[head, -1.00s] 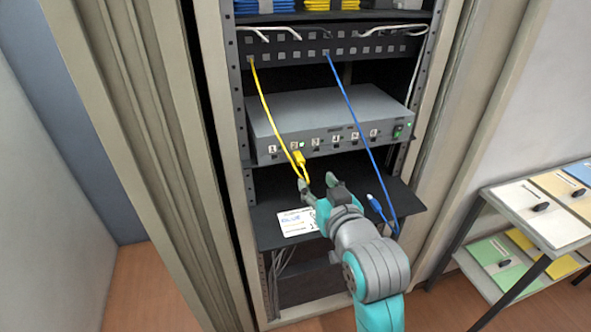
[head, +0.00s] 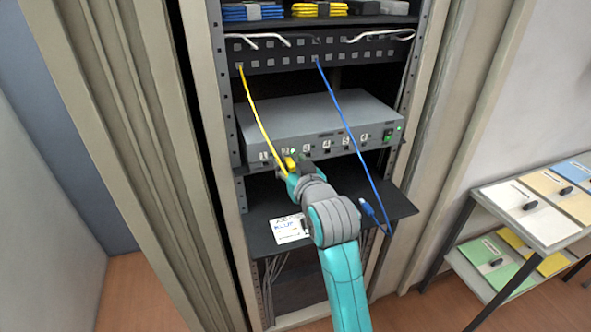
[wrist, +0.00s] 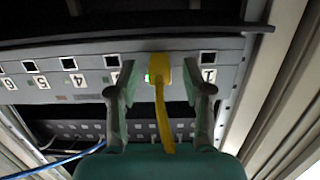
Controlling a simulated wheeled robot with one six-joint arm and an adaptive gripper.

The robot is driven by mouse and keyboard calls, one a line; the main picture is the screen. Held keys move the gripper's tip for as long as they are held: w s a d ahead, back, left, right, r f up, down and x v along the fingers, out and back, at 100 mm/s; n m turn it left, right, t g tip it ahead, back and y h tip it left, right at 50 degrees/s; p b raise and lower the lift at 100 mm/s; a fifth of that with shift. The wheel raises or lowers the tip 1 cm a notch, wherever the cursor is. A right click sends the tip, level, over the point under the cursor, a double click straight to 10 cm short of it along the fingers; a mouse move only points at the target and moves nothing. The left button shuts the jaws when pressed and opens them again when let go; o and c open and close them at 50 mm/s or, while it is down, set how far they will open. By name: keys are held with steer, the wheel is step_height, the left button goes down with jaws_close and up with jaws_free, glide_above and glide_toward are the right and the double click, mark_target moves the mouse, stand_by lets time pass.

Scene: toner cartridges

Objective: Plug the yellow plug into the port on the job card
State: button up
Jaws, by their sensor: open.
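The yellow plug (head: 290,162) sits at the front of the grey switch box (head: 330,118), at the second port, with a green light beside it. Its yellow cable (head: 262,122) runs up to the patch panel. In the wrist view the yellow plug (wrist: 158,68) is between my open fingers, with a gap on each side. My gripper (wrist: 158,76) reaches up to the box front; my arm partly hides it in the head view. The job card (head: 288,230) lies on the black shelf, handwritten in blue, apparently "BLUE"; my arm covers its right part.
A blue plug (head: 369,211) rests near the shelf's right side, its cable (head: 350,115) running up to the patch panel (head: 300,62). Empty numbered ports flank the yellow plug. A rack post (head: 229,110) stands left; a side table (head: 548,220) with folders stands right.

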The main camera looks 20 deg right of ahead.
mark_target(293, 168)
steer(key=shift+w, duration=0.2)
jaws_close()
steer(key=c, duration=0.7)
jaws_free()
jaws_close()
steer(key=shift+s, duration=1.8)
steer(key=shift+s, duration=0.15)
steer(key=shift+s+r, duration=0.25)
steer(key=shift+s, duration=0.45)
steer(key=shift+s+r, duration=0.25)
steer(key=shift+s, duration=0.4)
